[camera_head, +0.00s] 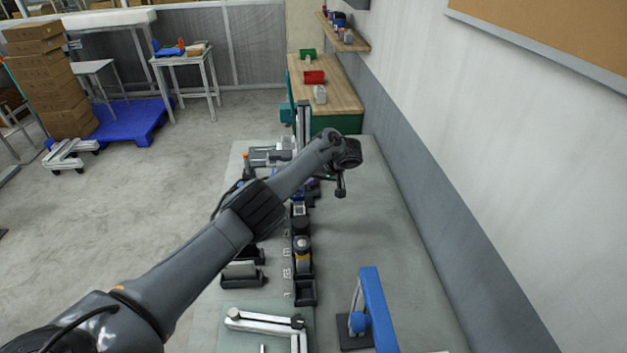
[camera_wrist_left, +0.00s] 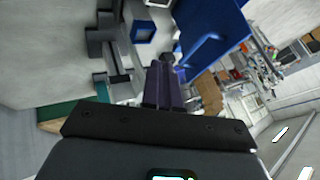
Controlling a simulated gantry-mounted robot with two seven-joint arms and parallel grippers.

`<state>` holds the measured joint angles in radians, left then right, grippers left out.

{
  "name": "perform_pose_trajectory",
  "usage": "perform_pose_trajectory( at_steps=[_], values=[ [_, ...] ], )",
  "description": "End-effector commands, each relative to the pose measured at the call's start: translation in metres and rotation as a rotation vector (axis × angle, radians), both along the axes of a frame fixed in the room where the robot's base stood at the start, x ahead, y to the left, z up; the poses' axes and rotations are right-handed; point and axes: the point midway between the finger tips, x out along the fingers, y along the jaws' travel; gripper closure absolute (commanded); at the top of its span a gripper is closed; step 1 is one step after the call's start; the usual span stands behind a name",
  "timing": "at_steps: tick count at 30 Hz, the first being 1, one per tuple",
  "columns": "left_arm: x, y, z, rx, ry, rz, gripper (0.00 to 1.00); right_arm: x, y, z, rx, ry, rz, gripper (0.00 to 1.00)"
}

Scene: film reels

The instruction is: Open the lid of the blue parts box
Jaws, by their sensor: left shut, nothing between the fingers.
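In the head view, an upright blue panel (camera_head: 374,308) with a blue knob-like part beside it stands at the near right of the grey bench. In the wrist view, a large blue panel (camera_wrist_left: 211,22) with a raised bar lies close beyond the fingertips; I cannot tell whether it is the same thing. Which is the parts box, and how its lid stands, is unclear. My left gripper (camera_head: 340,188) is over the middle of the bench, well beyond the near blue panel. In the wrist view its dark fingers (camera_wrist_left: 165,62) are together and empty. My right gripper is out of view.
The grey bench (camera_head: 395,215) is bare along its right side by the wall. A row of black holders (camera_head: 304,291) runs down its middle, partly behind my left arm. A flat metal bracket (camera_head: 262,321) lies at the near edge. A wood-topped bench (camera_head: 340,98) stands beyond.

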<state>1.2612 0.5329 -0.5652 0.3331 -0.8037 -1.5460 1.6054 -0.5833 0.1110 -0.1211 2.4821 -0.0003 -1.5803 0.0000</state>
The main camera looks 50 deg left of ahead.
Motion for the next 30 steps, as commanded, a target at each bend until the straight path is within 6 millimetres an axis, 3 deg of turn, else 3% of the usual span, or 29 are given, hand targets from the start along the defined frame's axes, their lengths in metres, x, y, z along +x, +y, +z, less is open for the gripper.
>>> perform_pose_trajectory(
  at_steps=[9, 10, 15, 30],
  values=[
    [-0.014, 0.038, -0.054, 0.002, 0.001, 0.003, 1.0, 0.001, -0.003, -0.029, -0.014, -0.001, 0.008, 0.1],
    [-0.017, 0.041, -0.043, 0.002, 0.001, 0.002, 1.0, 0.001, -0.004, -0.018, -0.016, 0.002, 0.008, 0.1],
    [-0.032, 0.049, -0.041, 0.001, 0.003, 0.001, 1.0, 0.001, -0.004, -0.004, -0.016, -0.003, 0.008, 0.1],
    [-0.046, 0.057, -0.042, 0.0, 0.001, 0.0, 1.0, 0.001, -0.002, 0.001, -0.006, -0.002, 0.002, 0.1]
  ],
)
